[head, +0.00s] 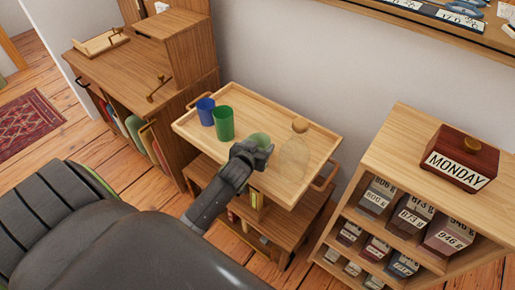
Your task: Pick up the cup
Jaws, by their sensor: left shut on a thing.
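My left gripper (262,150) is over the wooden tray top of a small trolley (205,104), shut on a pale green see-through cup (260,139). The fingers hide the lower part of this cup, so I cannot tell whether it touches the tray. A blue cup (205,112) and a solid green cup (224,125) stand upright on the tray to the left, apart from the gripper. My right gripper is not in view.
A clear glass bottle with a round stopper (299,126) stands on the tray just right of the gripper. A shelf unit (405,135) with labelled boxes and a MONDAY block (460,160) stands at right. A wooden cabinet (125,62) stands at left. The tray has a raised rim.

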